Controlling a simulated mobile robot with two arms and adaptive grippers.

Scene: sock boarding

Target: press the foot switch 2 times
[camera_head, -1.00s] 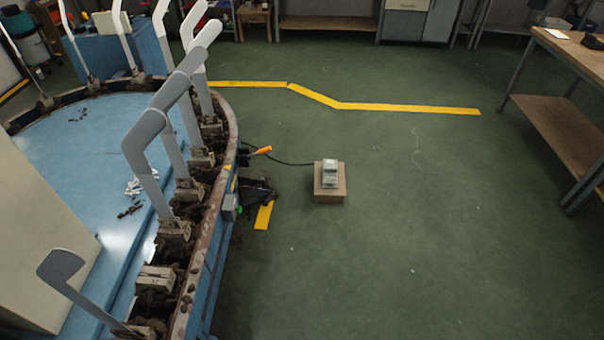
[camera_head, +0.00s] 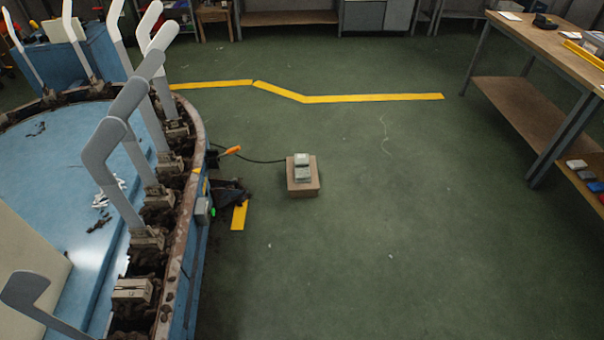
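The foot switch (camera_head: 301,161) is a small light grey-green pedal box. It sits on top of a brown block (camera_head: 302,188) on the green floor, near the middle of the head view. A dark cable runs from it to the left, towards the round blue machine. Neither of my grippers shows in the head view, and nothing is touching the foot switch.
The round blue machine (camera_head: 62,182) with upright grey foot-shaped boards (camera_head: 106,146) fills the left side. A workbench (camera_head: 545,38) stands at the right.

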